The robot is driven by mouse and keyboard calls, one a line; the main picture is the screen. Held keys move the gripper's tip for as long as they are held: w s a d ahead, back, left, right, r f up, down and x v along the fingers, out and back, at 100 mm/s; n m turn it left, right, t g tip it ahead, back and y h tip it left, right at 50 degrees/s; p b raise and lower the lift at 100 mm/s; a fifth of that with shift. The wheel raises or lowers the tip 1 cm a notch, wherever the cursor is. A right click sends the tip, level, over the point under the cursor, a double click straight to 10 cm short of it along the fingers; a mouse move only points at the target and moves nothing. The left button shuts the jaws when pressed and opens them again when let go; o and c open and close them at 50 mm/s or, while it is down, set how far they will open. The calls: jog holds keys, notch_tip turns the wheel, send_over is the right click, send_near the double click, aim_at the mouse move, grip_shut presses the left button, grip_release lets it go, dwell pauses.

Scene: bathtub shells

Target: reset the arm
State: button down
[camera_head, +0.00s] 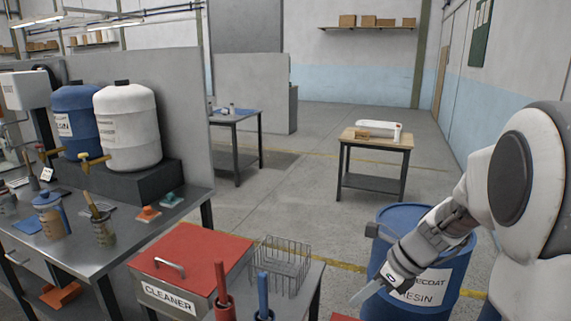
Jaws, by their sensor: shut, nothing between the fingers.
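My arm (450,222) reaches in from the right edge, bent downward. My gripper (368,291) is low at the right of centre, in front of a blue drum (450,285) labelled as resin. It is shut, with nothing seen between the fingers. The gripper is apart from the bench on its left; whether it touches the drum cannot be told from this view.
A steel bench with a red-lidded cleaner box (190,255), a wire basket (283,265) and red and blue upright handles stands left of the gripper. A bench (150,235) with drums is at left. Two tables (375,140) stand farther back, with open floor between.

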jog(key=s+a+r+n+t+h+p, duration=0.1)
jog(key=s+r+n+t+h+p, duration=0.2)
jog(key=s+r+n, duration=1.4)
jog(key=s+n+h+p, duration=0.2)
jog(key=n, duration=0.6)
jog(key=shift+a+n+h, duration=0.3)
jog(key=shift+n+h, duration=0.1)
